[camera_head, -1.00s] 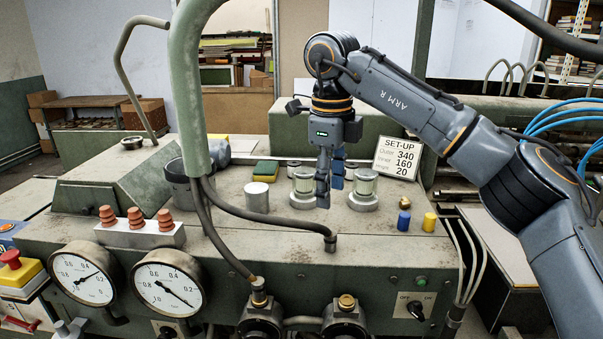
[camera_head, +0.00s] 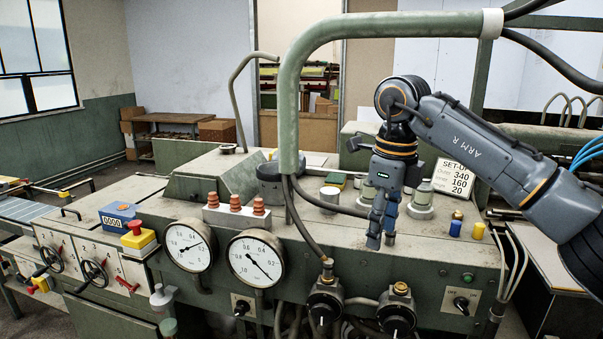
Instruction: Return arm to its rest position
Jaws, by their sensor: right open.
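My right arm, marked ARM R (camera_head: 465,145), comes in from the right over the machine's top. Its gripper (camera_head: 381,240) points down near the front edge of the machine top and is open, with nothing seen between the fingers. It hides part of the glass-topped fittings behind it; one of these fittings (camera_head: 421,203) shows just to its right. My left gripper is not in view.
The set-up card (camera_head: 456,178) stands behind the arm. A blue cylinder (camera_head: 455,229) and a yellow cylinder (camera_head: 478,231) stand right of the gripper. A thick green pipe (camera_head: 289,100) arches overhead. Gauges (camera_head: 255,257) and an emergency button (camera_head: 136,227) are at the front left.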

